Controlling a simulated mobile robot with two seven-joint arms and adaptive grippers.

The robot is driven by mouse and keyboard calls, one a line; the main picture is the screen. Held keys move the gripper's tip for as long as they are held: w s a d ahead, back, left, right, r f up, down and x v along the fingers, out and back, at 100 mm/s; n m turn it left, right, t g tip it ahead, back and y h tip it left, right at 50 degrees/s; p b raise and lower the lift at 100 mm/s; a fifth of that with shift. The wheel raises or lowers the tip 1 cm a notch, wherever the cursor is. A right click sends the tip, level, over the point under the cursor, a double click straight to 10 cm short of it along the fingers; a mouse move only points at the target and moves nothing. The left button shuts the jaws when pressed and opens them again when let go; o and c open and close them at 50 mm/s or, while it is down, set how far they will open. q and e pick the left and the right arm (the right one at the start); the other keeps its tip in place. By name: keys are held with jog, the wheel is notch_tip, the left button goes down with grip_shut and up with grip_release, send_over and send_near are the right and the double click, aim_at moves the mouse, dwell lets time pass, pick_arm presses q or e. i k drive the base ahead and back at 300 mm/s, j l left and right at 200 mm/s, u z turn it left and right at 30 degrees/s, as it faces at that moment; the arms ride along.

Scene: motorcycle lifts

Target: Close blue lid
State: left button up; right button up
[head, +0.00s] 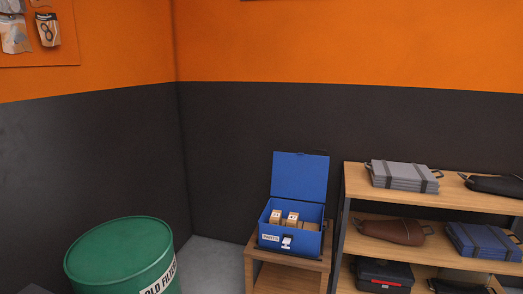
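A blue box stands on a small wooden stand in the head view. Its blue lid (300,176) is raised open, upright and leaning slightly back. The box body (270,237) faces me with a white label and a latch on its front. Small tan cartons (283,217) sit inside it. Neither of my grippers shows in the head view.
The wooden stand (252,264) is beside a wooden shelf unit (455,202) at the right, holding folded mats, bags and a black case. A green drum (118,250) stands at the lower left. Dark and orange walls meet behind; grey floor shows between drum and stand.

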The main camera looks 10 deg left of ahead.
aim_at(302, 177)
jog(key=i+l+u, duration=0.25)
jog(key=i+l, duration=0.9)
jog(key=i, duration=0.2)
jog(key=l+z, duration=0.05)
